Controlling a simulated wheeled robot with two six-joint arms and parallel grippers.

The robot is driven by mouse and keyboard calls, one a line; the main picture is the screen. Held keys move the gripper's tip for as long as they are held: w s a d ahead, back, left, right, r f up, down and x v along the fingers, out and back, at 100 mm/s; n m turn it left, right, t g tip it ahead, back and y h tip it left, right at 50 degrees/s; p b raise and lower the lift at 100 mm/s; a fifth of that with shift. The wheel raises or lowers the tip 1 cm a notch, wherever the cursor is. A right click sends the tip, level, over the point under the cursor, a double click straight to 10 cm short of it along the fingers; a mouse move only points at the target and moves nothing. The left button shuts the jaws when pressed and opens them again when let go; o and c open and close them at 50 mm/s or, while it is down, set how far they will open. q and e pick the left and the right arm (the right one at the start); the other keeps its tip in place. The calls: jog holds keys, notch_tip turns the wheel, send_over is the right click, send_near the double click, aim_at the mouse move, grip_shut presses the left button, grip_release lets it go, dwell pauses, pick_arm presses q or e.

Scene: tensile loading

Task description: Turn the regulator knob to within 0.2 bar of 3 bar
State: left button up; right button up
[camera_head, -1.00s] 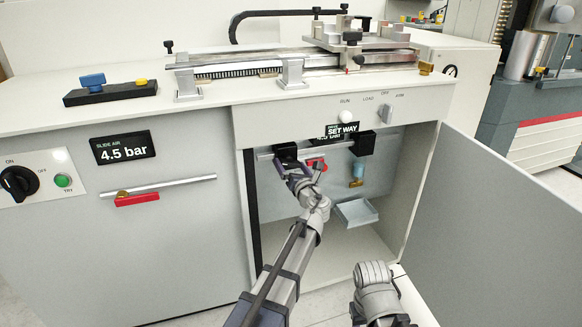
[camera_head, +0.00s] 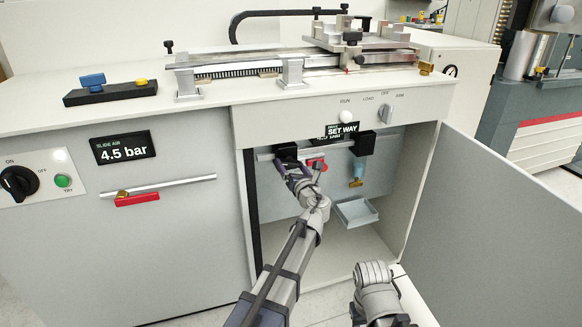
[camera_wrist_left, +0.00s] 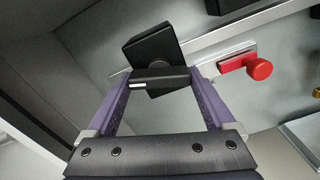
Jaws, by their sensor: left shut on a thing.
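The slide air display (camera_head: 123,147) on the left cabinet front reads 4.5 bar. Inside the open cabinet bay, the black regulator (camera_head: 286,152) sits on the pipe at the left. In the left wrist view, its black knob (camera_wrist_left: 161,79) with a white mark lies in front of the square black body (camera_wrist_left: 150,47). My left gripper (camera_head: 291,172) reaches into the bay, its two purple fingers shut on the knob from both sides. It also shows in the left wrist view (camera_wrist_left: 163,82). My right gripper is not in view; only part of my right arm shows at the bottom.
A red valve handle (camera_wrist_left: 260,69) is close to the right of my left fingers. A black block (camera_head: 363,143), a blue-and-brass fitting (camera_head: 357,172) and a grey tray (camera_head: 356,211) are further right. The open door (camera_head: 500,220) bounds the bay's right side.

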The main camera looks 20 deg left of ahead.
pick_arm(q)
jog(key=n, duration=0.7)
jog(key=shift+d, duration=0.1)
jog(key=n, duration=0.3)
jog(key=shift+w+n, duration=0.1)
jog(key=shift+n, duration=0.2)
jog(key=shift+d+n, duration=0.1)
jog(key=shift+n, duration=1.8)
jog(key=o, duration=1.1)
jog(key=shift+v, duration=3.9)
